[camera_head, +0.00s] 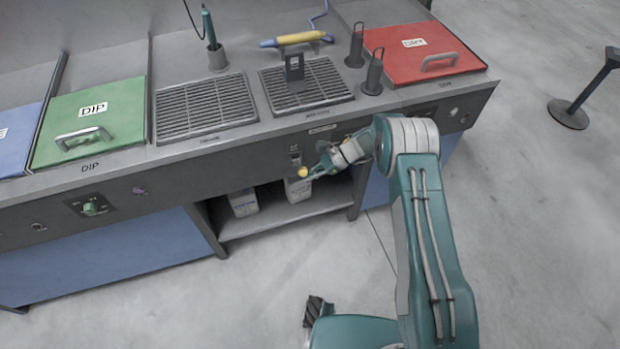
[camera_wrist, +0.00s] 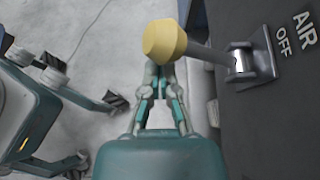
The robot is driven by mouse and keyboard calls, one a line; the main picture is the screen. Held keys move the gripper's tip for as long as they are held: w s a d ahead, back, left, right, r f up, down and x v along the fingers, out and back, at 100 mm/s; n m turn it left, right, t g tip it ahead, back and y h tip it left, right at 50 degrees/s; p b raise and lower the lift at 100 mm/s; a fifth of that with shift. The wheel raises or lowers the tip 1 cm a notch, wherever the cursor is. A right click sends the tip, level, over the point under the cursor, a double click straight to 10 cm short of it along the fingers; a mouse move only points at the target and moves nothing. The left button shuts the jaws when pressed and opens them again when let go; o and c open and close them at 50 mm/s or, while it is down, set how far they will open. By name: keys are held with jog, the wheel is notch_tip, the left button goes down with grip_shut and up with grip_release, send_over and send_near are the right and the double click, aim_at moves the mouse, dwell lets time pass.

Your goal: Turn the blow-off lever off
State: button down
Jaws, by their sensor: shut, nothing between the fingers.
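The blow-off lever has a yellow ball knob (camera_head: 303,171) and sits on the dark front panel of the bench. In the wrist view its knob (camera_wrist: 165,41) is large, on a grey rod that runs left from a metal pivot on a mounting plate (camera_wrist: 262,55). The words AIR and OFF show beside the plate. My gripper (camera_head: 313,175) is at the knob, in front of the panel. In the wrist view my gripper (camera_wrist: 160,72) has its fingertips together, partly hidden behind the knob. I cannot tell whether they touch it.
Above the panel are two grates (camera_head: 205,105), a green DIP lid (camera_head: 95,118) and a red lid (camera_head: 420,52). White containers (camera_head: 243,202) stand on the shelf below. A dark post (camera_head: 570,112) stands at right. The floor in front is open.

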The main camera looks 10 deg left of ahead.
jog(key=shift+r, duration=0.3)
dwell(0.4)
jog(key=shift+f, duration=0.1)
jog(key=w+d+r, duration=0.1)
jog(key=w+d, duration=0.4)
jog(key=d, duration=0.2)
jog(key=shift+w+d, duration=0.15)
jog(key=shift+d, duration=0.05)
dwell(0.4)
jog(key=shift+d, duration=0.1)
